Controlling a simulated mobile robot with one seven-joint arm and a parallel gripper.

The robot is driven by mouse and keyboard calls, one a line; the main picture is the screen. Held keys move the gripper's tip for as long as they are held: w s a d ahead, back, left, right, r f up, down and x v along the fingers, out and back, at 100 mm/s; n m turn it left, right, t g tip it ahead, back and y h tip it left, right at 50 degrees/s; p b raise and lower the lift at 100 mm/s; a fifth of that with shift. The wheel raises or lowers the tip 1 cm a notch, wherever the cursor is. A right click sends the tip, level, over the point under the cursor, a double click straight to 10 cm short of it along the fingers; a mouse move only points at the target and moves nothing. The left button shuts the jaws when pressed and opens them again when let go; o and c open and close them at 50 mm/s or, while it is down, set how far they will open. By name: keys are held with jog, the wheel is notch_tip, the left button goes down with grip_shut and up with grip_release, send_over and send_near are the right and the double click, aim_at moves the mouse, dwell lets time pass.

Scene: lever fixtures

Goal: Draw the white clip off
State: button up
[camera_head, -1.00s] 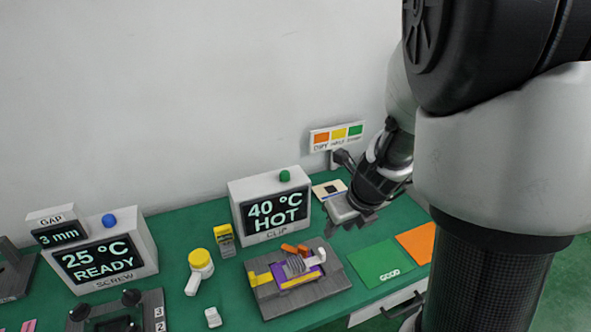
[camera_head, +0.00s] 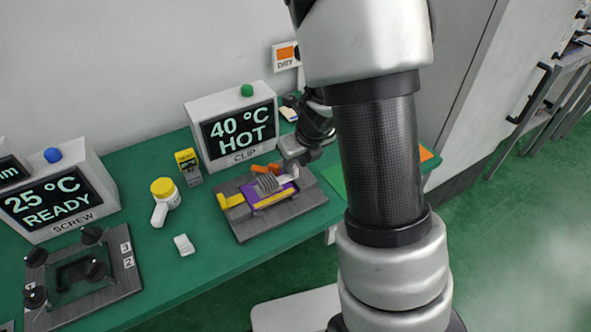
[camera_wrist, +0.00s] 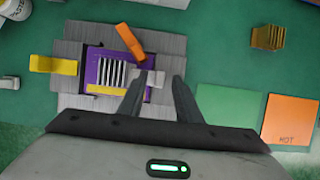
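The white clip (camera_head: 290,173) is at the right end of a purple part (camera_wrist: 92,69) with grey fins, on a grey fixture plate (camera_head: 246,231). In the wrist view the white clip (camera_wrist: 151,79) lies between the tips of my open gripper (camera_wrist: 158,80), nearer the left finger. I cannot tell whether a finger touches it. In the head view my gripper (camera_head: 302,155) is just above and behind the clip and partly hides it. An orange lever (camera_wrist: 129,42) and a yellow lever (camera_wrist: 54,65) sit on the fixture.
A display box reading 40 °C HOT (camera_head: 237,128) stands behind the fixture. A yellow-capped bottle (camera_head: 162,194) and a small white block (camera_head: 184,245) are to its left. Green (camera_wrist: 226,102) and orange (camera_wrist: 290,119) cards lie right. A brass-coloured block (camera_wrist: 268,37) stands beyond them.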

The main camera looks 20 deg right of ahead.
jog(key=shift+w+f, duration=0.15)
jog(key=shift+f, duration=0.25)
jog(key=shift+c, duration=0.4)
grip_shut()
jog(key=shift+w+d+p, duration=0.1)
jog(key=shift+w+d, duration=0.1)
jog(key=shift+d, duration=0.6)
jog(key=shift+w+d+p, duration=0.1)
jog(key=shift+w+d, duration=0.15)
jog(key=shift+d, duration=0.6)
jog(key=shift+w+d+p, duration=0.1)
jog(key=shift+w+d, duration=0.1)
jog(key=shift+d, duration=0.6)
jog(key=shift+o, duration=0.4)
grip_release()
jog(key=shift+d, duration=0.1)
